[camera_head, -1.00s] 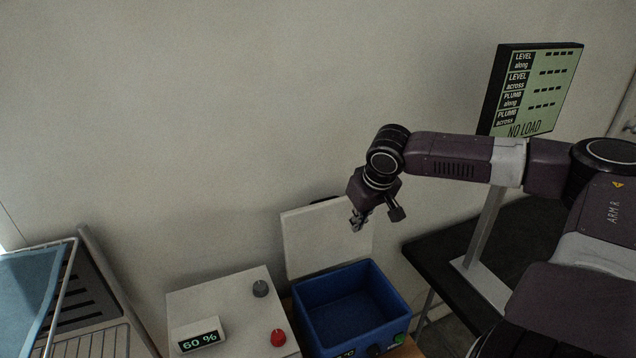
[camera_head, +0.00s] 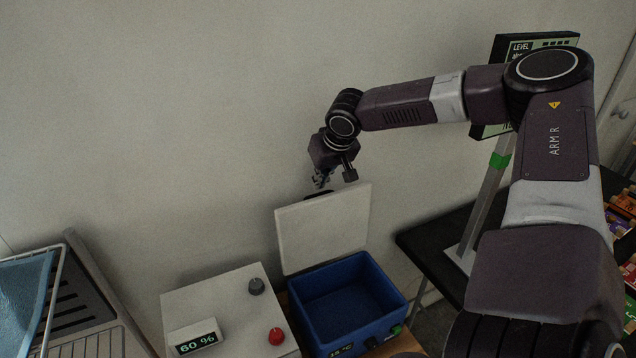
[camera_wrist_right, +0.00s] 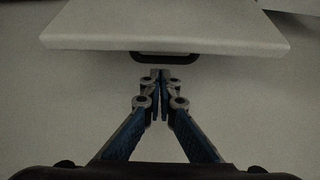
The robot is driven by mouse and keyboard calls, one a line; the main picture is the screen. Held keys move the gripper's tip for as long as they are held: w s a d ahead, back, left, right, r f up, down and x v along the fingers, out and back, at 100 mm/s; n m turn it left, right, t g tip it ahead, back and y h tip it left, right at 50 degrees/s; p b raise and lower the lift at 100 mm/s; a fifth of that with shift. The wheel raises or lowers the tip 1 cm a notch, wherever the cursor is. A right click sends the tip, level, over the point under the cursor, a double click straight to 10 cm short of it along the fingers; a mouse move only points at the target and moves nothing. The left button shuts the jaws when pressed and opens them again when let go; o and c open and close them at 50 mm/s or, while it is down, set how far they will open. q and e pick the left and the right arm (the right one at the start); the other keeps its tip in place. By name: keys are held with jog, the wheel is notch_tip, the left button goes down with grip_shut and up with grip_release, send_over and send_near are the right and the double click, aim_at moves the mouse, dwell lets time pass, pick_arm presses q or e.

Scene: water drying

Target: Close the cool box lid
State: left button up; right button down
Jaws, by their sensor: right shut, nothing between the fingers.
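The cool box (camera_head: 343,294) is a blue open-topped bin with a small display reading about 15 °C and knobs on its front. Its pale lid (camera_head: 322,229) stands open, upright at the back, near the wall. In the right wrist view the lid (camera_wrist_right: 165,22) spans the top, with a dark handle (camera_wrist_right: 164,58) on its edge. My right gripper (camera_head: 321,184) is at the lid's top edge, behind or above it. In the wrist view its fingertips (camera_wrist_right: 160,73) are together and empty, just short of the handle. My left gripper is not in view.
A white box (camera_head: 222,300) with a 60 % display and red and grey knobs stands left of the cool box. A drying rack (camera_head: 75,310) is further left. A dark table (camera_head: 440,240) with a display stand is on the right.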

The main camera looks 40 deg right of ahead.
jog(key=shift+x, duration=1.15)
jog(key=shift+s, duration=0.1)
